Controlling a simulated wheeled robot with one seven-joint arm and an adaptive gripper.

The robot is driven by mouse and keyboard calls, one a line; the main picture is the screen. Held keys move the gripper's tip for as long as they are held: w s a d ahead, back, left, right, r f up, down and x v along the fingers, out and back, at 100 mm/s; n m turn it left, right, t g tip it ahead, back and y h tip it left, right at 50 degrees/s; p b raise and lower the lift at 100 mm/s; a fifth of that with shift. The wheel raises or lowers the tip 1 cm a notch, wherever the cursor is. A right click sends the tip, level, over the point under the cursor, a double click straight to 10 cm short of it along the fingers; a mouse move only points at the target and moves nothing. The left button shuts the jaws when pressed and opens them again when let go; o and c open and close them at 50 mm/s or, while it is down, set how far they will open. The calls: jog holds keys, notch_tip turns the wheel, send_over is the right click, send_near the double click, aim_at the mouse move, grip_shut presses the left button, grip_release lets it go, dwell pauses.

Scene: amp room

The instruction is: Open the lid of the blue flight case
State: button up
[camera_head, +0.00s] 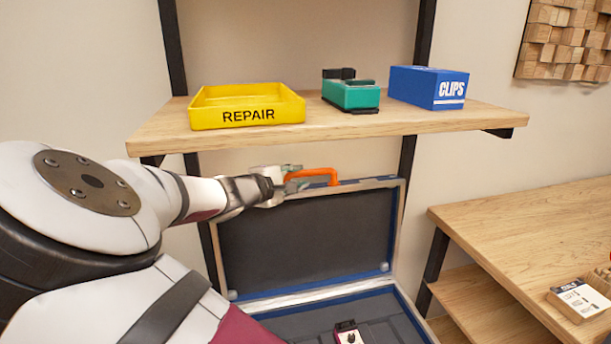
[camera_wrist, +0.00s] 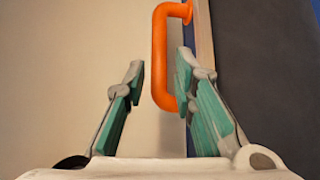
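The blue flight case (camera_head: 408,306) is below the shelf in the head view, with its dark inside showing. Its lid (camera_head: 302,236) stands raised, close to upright, at the back of the case. The orange handle (camera_head: 318,173) is on the lid's top edge. In the wrist view the handle (camera_wrist: 160,60) runs between my fingers. My gripper (camera_head: 298,179) is at the left end of the handle. In the wrist view my gripper (camera_wrist: 157,68) is open, with a gap on the left finger's side. The right finger is close to the handle; I cannot tell if it touches.
The wooden shelf (camera_head: 335,123) just above my gripper holds a yellow REPAIR tray (camera_head: 248,106), a green device (camera_head: 351,94) and a blue CLIPS box (camera_head: 428,87). A wooden desk (camera_head: 525,235) stands at right. A small device (camera_head: 348,333) lies inside the case.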

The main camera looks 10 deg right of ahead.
aim_at(307, 174)
jog(key=x, duration=0.7)
jog(key=shift+b, duration=0.35)
jog(key=shift+s, duration=0.1)
grip_shut()
